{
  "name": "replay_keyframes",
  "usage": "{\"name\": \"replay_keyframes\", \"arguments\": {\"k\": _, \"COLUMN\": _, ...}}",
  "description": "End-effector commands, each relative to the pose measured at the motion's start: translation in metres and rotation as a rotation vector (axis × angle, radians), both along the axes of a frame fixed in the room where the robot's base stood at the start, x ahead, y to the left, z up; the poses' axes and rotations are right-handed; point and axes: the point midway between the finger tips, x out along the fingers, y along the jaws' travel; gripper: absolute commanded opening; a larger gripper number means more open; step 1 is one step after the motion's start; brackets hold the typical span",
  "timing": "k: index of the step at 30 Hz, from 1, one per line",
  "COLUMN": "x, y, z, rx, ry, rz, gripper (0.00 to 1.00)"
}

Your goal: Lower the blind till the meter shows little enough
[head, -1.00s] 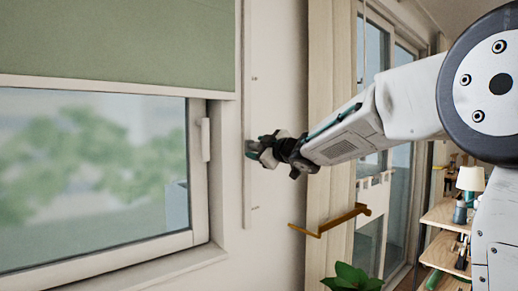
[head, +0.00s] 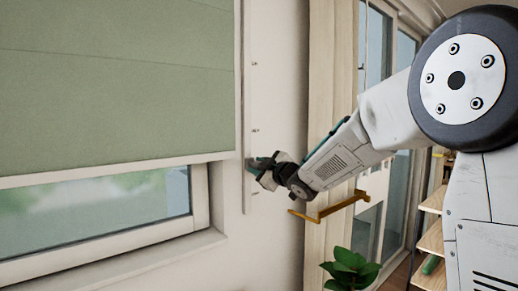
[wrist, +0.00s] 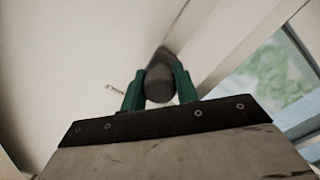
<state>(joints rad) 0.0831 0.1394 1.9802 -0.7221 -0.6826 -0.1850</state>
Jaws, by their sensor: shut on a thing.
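The green blind (head: 120,85) covers most of the window in the head view, its pale bottom bar (head: 110,169) hanging above the sill. A strip of window glass (head: 100,212) shows beneath it. A pale vertical rail (head: 247,90) runs down the wall beside the window. My gripper (head: 262,167) is at the lower part of this rail. In the wrist view, its green fingers (wrist: 158,90) are shut on a dark rounded knob (wrist: 160,78) at the rail. The knob is mostly hidden by my gripper in the head view. I cannot see a meter.
Small marks (head: 255,130) sit on the wall right of the rail. A brass-coloured bracket (head: 328,207) juts out below my arm, near the curtain (head: 325,100). A plant (head: 350,268) stands below, and a wooden shelf (head: 432,240) is at right. The window sill (head: 130,262) is clear.

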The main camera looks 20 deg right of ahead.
Motion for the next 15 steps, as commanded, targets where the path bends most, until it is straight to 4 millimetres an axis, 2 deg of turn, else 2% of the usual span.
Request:
{"name": "replay_keyframes", "arguments": {"k": 3, "x": -0.0002, "y": -0.0001, "z": -0.0095, "rx": 0.0, "ry": 0.0, "rz": -0.001, "gripper": 0.0}}
{"name": "replay_keyframes", "arguments": {"k": 11, "x": -0.0002, "y": -0.0002, "z": -0.0096, "rx": -0.001, "ry": -0.001, "rz": -0.001, "gripper": 0.0}}
{"name": "replay_keyframes", "arguments": {"k": 12, "x": -0.0003, "y": -0.0002, "z": -0.0095, "rx": -0.001, "ry": -0.001, "rz": -0.001, "gripper": 0.33}}
{"name": "replay_keyframes", "arguments": {"k": 14, "x": -0.0002, "y": -0.0002, "z": -0.0093, "rx": -0.001, "ry": -0.001, "rz": -0.001, "gripper": 0.49}}
{"name": "replay_keyframes", "arguments": {"k": 15, "x": -0.0002, "y": -0.0003, "z": -0.0093, "rx": -0.001, "ry": -0.001, "rz": -0.001, "gripper": 0.52}}
